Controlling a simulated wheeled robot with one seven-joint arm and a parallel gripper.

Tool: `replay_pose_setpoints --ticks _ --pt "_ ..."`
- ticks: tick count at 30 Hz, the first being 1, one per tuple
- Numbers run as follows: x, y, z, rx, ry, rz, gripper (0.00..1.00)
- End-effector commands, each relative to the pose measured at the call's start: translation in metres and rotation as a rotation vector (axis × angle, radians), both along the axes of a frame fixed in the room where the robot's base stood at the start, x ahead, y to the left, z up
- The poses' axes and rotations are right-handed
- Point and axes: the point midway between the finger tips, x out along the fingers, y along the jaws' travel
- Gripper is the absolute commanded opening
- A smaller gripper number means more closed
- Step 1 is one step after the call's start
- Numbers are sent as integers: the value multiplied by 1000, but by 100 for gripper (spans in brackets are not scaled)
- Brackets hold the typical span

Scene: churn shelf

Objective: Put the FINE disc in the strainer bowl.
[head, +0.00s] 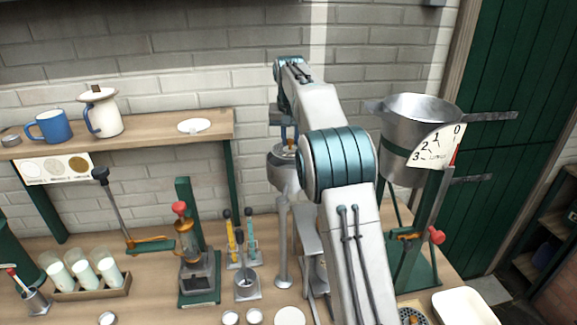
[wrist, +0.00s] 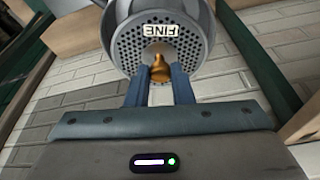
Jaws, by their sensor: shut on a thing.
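The FINE disc (wrist: 130,48) is a grey perforated plate with a white FINE label, upside down in the wrist view. It has a brass knob (wrist: 159,70). My gripper (wrist: 160,75) is shut on that knob with its two blue fingers. The grey strainer bowl (wrist: 200,18) surrounds the disc in the wrist view; I cannot tell whether the disc rests on it. In the head view the bowl (head: 283,178) stands on a post, with my gripper (head: 289,143) pointing down over it. The disc is mostly hidden there by the bowl and my arm.
A large metal pail (head: 405,150) with a dial stands right of my arm. A wooden shelf (head: 150,137) at left carries a blue mug (head: 50,127), a white jug (head: 101,115) and a white dish (head: 194,126). Milk bottles (head: 82,274) and a press (head: 196,262) stand on the bench.

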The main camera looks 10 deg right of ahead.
Motion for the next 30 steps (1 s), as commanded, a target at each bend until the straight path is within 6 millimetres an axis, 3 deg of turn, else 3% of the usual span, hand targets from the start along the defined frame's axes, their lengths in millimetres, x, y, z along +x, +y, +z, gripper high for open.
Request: replay_pose_setpoints --ticks 6,18,30 --pt "-1 0 -34 0 3 0 0" --pt "-1 0 -81 -1 2 0 0" --pt "0 0 -90 0 0 0 0"
